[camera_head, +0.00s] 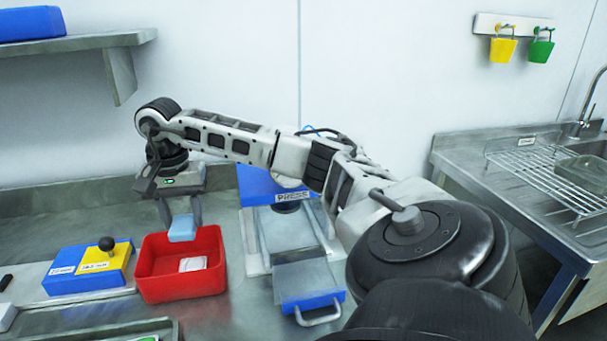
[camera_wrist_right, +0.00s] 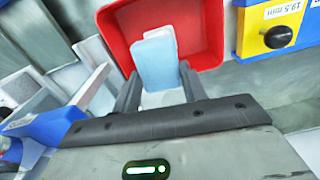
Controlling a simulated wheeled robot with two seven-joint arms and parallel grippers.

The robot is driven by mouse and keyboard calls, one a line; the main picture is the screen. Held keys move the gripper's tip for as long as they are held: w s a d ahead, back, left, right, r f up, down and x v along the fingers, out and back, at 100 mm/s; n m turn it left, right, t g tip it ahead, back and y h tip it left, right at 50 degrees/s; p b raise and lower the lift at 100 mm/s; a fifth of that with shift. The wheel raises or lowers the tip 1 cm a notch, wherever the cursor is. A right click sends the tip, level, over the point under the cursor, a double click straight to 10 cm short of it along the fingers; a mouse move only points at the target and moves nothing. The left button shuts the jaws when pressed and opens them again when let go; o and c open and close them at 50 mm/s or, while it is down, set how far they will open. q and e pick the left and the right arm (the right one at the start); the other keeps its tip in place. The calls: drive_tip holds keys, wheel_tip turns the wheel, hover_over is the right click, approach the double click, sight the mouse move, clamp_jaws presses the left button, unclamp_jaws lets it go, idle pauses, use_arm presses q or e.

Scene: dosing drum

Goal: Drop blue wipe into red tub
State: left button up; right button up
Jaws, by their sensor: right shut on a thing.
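The light blue wipe (camera_head: 183,229) is held between the fingers of my right gripper (camera_head: 180,212), above the red tub (camera_head: 153,290). In the right wrist view the wipe (camera_wrist_right: 156,62) shows between the fingertips of the gripper (camera_wrist_right: 157,82), with the red tub (camera_wrist_right: 118,35) behind it. A white piece (camera_head: 193,264) lies inside the tub. The wipe hangs over the tub's opening, apart from its floor. My left gripper is in neither view.
A blue and yellow block with a black knob (camera_head: 106,244) stands left of the tub. A blue press (camera_head: 262,186) with a handled drawer (camera_head: 310,290) stands to the right. A sink with a wire rack (camera_head: 545,175) is at far right.

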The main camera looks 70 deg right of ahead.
wheel_tip(320, 180, down, 3)
drive_tip(key=shift+r+b, duration=0.15)
drive_tip(key=shift+b, duration=0.65)
drive_tip(key=shift+f+b, duration=0.3)
drive_tip(key=o, duration=1)
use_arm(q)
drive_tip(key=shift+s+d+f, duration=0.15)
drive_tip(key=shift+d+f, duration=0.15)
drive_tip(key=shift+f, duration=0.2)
